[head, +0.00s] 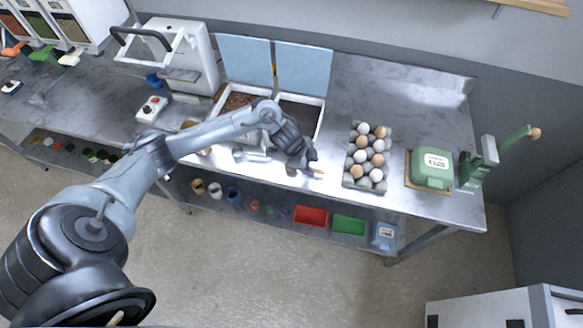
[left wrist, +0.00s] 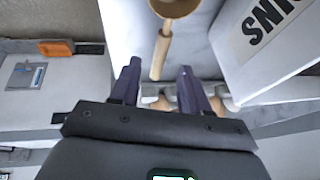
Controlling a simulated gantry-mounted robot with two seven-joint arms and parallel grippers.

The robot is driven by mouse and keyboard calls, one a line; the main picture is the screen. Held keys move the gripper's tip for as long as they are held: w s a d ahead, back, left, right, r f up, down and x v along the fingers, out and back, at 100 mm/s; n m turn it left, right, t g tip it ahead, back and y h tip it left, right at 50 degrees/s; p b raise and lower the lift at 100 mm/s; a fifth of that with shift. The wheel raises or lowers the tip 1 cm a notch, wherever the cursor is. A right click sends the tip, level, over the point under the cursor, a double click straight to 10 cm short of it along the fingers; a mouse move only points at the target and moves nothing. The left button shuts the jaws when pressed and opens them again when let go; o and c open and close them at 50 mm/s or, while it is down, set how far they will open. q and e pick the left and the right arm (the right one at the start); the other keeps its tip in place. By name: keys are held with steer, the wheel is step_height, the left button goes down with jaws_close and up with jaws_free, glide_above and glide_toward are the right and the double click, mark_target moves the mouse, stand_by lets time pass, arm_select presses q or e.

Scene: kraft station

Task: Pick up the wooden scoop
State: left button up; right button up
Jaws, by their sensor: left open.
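The wooden scoop (left wrist: 163,45) shows in the left wrist view, its round bowl cut off by the top edge and its handle pointing down between my fingers. My left gripper (left wrist: 158,68) is open, with one finger on each side of the handle end and gaps visible between. In the head view my left gripper (head: 310,162) is over the front edge of the steel bench, by the white bins. A small bit of pale wood (head: 318,171) shows beside the fingertips; the rest of the scoop is hidden there. My right gripper is not in view.
An egg tray (head: 350,180) with several eggs stands right of the gripper, then a green scale-like box (head: 431,168). White lidded bins (head: 318,122) stand behind. Red (head: 311,215) and green (head: 349,224) trays sit on the lower shelf. The back right bench is clear.

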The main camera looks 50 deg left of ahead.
arm_select(q)
steer(key=shift+x, duration=1.45)
steer(key=shift+d, duration=0.15)
jaws_close()
